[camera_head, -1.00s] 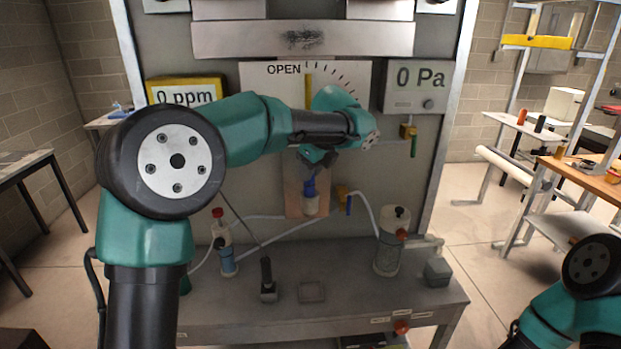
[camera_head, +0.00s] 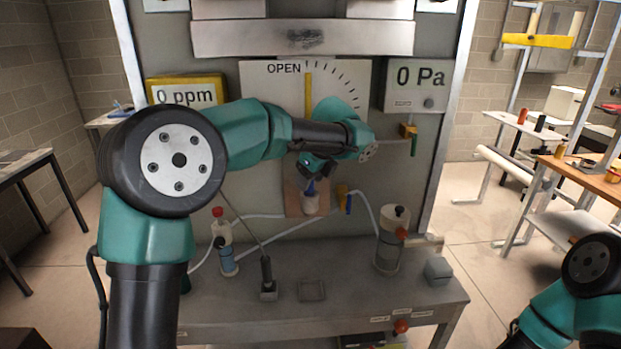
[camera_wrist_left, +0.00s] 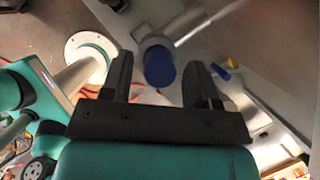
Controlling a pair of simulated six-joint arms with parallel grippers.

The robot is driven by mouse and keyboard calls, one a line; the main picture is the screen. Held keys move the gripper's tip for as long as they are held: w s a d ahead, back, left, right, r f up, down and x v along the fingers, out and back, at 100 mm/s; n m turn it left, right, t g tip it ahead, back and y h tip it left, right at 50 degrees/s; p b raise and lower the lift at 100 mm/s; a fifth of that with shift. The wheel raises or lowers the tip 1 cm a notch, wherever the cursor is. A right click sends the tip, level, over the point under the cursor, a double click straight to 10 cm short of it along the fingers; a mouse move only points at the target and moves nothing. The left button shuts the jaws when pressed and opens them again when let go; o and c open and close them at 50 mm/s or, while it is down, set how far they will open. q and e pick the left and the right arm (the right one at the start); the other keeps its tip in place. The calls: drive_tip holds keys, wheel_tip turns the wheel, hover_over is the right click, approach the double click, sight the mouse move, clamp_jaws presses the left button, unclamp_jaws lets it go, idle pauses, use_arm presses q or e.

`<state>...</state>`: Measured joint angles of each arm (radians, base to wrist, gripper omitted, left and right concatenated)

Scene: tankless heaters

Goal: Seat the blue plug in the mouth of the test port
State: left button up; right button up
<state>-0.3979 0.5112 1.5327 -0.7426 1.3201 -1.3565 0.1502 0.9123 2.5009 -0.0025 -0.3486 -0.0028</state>
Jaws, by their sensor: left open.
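The blue plug (camera_head: 310,188) stands at the mouth of the pale test port (camera_head: 311,205), in front of a brownish plate low on the panel. In the left wrist view the blue plug (camera_wrist_left: 159,68) shows end-on against the grey port (camera_wrist_left: 154,42). How deep it sits cannot be told. My left gripper (camera_head: 315,170) is just above the plug, partly hiding it. In the wrist view my left gripper (camera_wrist_left: 162,82) is open, with a finger on each side of the plug and a visible gap to each. My right gripper is out of view.
A clear bottle (camera_head: 226,250) and a larger cylinder (camera_head: 389,245) stand on the grey bench (camera_head: 340,295), with hoses behind. A black-handled tool (camera_head: 267,275) stands between them.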

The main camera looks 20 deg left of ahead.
use_arm(q)
drive_tip(key=v, duration=1.2)
drive_tip(key=shift+r, duration=0.2)
drive_tip(key=shift+d+f, duration=0.1)
